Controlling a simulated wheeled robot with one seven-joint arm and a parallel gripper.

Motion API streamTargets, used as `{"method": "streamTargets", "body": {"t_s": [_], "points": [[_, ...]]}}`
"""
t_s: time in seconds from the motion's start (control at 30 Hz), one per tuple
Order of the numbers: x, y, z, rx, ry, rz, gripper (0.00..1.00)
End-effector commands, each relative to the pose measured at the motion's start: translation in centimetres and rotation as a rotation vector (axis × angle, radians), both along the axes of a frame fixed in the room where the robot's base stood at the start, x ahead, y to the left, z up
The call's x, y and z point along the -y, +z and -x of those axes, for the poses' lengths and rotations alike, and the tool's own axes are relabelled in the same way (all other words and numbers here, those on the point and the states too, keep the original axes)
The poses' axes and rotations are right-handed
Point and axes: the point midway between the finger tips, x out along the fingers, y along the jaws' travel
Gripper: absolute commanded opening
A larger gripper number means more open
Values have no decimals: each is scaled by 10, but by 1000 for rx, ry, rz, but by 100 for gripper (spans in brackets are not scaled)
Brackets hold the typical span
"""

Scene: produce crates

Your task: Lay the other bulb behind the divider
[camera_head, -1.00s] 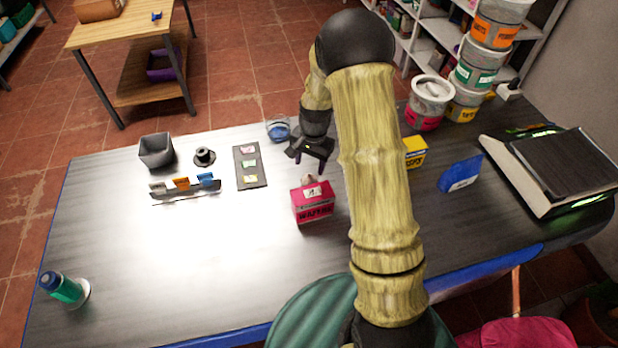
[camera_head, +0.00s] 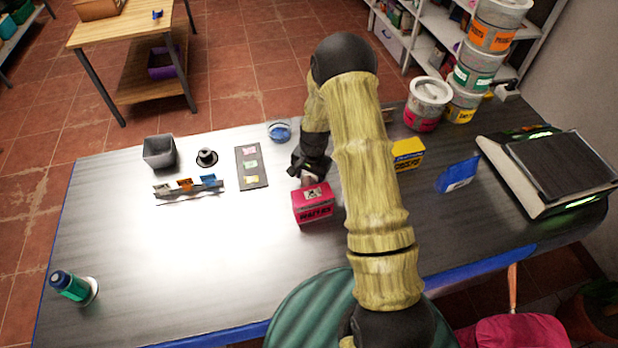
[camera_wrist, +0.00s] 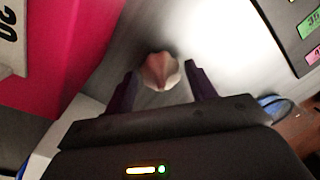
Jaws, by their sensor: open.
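A pale garlic-like bulb (camera_wrist: 160,70) sits on the dark tabletop between the parted fingers of my gripper (camera_wrist: 161,84). The fingers stand either side of it, and contact cannot be told. In the head view my gripper (camera_head: 308,170) is low over the table, just behind a pink box (camera_head: 314,206); the bulb there (camera_head: 306,181) is partly hidden. The pink box also shows at the left in the wrist view (camera_wrist: 75,50), beside the bulb. I cannot make out a divider or another bulb for certain.
Left of my gripper are a dark card panel (camera_head: 243,180), a small rack with coloured clips (camera_head: 190,190), a black knob-like piece (camera_head: 207,157) and a grey bin (camera_head: 159,152). A blue bowl (camera_head: 279,132) stands behind.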

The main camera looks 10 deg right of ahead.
Motion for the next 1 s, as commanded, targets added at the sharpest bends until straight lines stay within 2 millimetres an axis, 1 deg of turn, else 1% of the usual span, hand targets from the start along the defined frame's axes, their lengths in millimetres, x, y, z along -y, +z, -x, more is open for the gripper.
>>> {"method": "streamTargets", "body": {"t_s": [0.1,0.2,0.7,0.87,0.9,0.93,0.97,1.0], "points": [[-1,-10,0,-1,-1,0,56],[-1,-14,0,0,-1,0,56],[-1,-14,-1,1,-1,-1,56],[-1,-14,-1,1,-1,-1,24],[-1,-14,-1,1,0,-1,22],[-1,-13,-1,1,0,-1,22],[-1,-13,-1,1,0,-1,18],[-1,-13,-1,1,-1,-1,18]]}}
